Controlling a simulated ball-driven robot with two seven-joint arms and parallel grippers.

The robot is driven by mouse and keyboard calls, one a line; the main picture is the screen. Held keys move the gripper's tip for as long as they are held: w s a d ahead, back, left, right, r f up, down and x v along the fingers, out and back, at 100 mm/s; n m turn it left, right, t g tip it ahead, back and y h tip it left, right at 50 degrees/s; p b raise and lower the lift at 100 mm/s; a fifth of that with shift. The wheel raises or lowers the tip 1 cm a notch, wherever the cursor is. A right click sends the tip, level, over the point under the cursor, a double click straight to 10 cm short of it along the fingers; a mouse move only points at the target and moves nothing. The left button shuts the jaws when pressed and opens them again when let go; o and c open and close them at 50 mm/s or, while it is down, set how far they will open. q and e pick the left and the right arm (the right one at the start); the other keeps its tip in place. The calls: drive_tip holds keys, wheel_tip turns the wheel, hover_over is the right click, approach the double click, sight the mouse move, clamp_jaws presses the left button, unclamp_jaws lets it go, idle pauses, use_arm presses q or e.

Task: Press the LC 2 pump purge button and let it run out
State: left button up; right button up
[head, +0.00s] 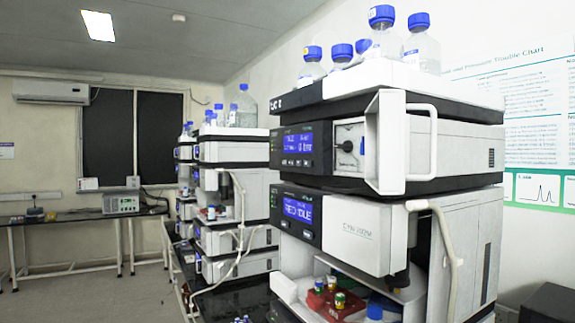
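The near column stack (330,175) stands at the right; the small mark on its top tray seems to read LC 2. Its upper module, which looks like the pump (345,165), has a lit blue display (299,143) with a row of small buttons (297,163) under it. Which button is purge is too small to read. A black knob (347,146) shows on its front, beside a white door panel (390,140) that stands swung out. The lower module's blue display (298,209) seems to read IDLE. Neither of my grippers is in view.
Bottles with blue caps (421,50) stand on the top tray. The lower module has an open bay with small vials (340,299). More stacks (232,185) stand behind on the dark bench. A side table (80,217) is at the back left; the floor (90,295) there is clear.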

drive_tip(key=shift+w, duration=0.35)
